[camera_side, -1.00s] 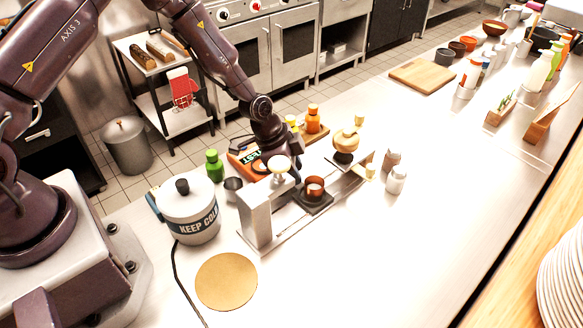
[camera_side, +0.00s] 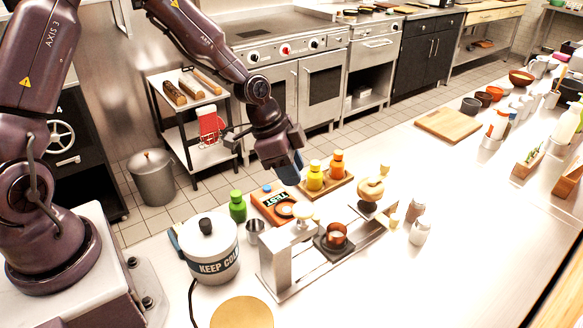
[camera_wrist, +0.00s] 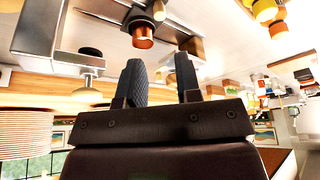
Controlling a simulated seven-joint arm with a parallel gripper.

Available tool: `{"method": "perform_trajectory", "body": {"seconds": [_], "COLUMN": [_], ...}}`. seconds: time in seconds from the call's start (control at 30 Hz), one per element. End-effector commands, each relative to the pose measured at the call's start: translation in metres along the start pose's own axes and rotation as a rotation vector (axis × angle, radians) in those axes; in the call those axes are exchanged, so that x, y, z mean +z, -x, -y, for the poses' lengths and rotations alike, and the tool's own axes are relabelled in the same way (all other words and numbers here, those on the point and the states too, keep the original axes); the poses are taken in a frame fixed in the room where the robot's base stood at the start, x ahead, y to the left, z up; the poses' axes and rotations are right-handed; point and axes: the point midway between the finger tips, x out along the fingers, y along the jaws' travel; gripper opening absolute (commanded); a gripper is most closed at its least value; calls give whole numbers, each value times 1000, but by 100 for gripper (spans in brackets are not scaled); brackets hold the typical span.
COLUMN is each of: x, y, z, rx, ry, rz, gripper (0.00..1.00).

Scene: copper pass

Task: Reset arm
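My gripper (camera_side: 288,170) is raised above the counter, behind the metal press-like stand (camera_side: 272,262) in the side view. In the wrist view its two dark ribbed fingers (camera_wrist: 160,68) stand apart with nothing between them, so it is open and empty. A small copper cup (camera_side: 337,236) sits on the dark square plate (camera_side: 347,248) of the stand, clear of my gripper. The cup also shows beyond the fingers in the wrist view (camera_wrist: 142,36).
Near the stand are a white "KEEP COLD" pot (camera_side: 212,262), a green bottle (camera_side: 238,209), an orange "TEST" box (camera_side: 268,204), and yellow (camera_side: 315,178) and orange bottles (camera_side: 337,165) on a wooden tray.

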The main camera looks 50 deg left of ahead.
Motion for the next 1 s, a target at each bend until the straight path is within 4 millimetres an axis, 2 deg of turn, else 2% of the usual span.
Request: {"method": "perform_trajectory", "body": {"seconds": [0.23, 0.37, 0.47, 0.53, 0.7, 0.87, 1.0], "x": [0, 3, 25, 40, 59, 69, 74], "y": [0, 0, 1, 18, 61, 112, 159], "z": [0, -4, -18, -24, -36, -52, -73], "rx": [0, 21, 71, 58, -22, -135, -233], "ry": [5, 75, 212, 308, 461, 596, 705], "rz": [0, 19, 101, 173, 277, 317, 288], "gripper": [31, 31, 31, 31, 31, 31, 31]}}
